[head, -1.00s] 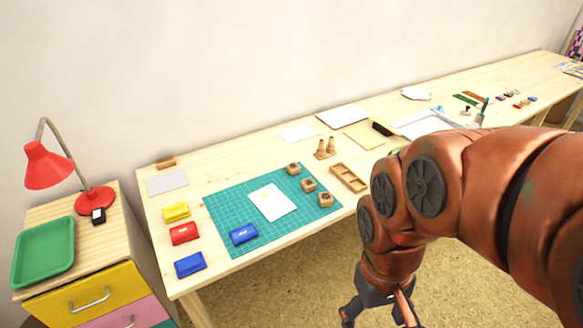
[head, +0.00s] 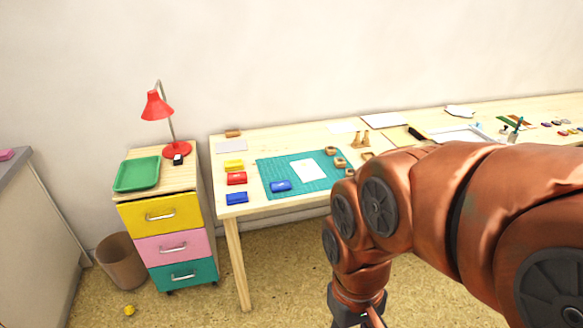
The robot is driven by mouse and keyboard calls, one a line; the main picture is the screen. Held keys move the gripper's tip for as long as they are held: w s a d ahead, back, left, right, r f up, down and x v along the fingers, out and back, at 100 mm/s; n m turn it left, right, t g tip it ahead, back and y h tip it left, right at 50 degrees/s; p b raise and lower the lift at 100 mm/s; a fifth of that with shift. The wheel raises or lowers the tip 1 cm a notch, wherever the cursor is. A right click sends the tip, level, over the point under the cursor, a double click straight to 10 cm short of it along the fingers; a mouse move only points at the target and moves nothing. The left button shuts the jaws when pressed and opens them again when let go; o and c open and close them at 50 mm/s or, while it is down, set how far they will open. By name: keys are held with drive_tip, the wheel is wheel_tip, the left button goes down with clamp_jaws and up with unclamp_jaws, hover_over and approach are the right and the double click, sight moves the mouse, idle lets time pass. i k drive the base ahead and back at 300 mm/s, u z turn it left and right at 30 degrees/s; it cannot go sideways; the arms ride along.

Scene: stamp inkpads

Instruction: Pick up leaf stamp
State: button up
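Small wooden block stamps stand at the right edge of the green cutting mat (head: 275,185): a far one (head: 331,150), a middle one (head: 340,162) and a near one (head: 350,172) partly beside my arm's outline. I cannot tell which one carries the leaf; their faces are too small to read. My gripper (head: 358,318) hangs at the bottom edge, in front of and below the table, well away from the stamps. Its fingers are cut off by the frame, so its opening is hidden.
A drawer cabinet (head: 160,214) and bin (head: 121,260) stand left. Floor before the table is clear.

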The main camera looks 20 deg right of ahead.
sight(330, 151)
drive_tip(key=u, duration=0.25)
drive_tip(key=k, duration=0.2)
drive_tip(key=z, duration=0.95)
drive_tip(key=i, duration=1.45)
drive_tip(key=u, duration=0.9)
drive_tip(key=i, duration=0.35)
drive_tip(key=u, duration=0.35)
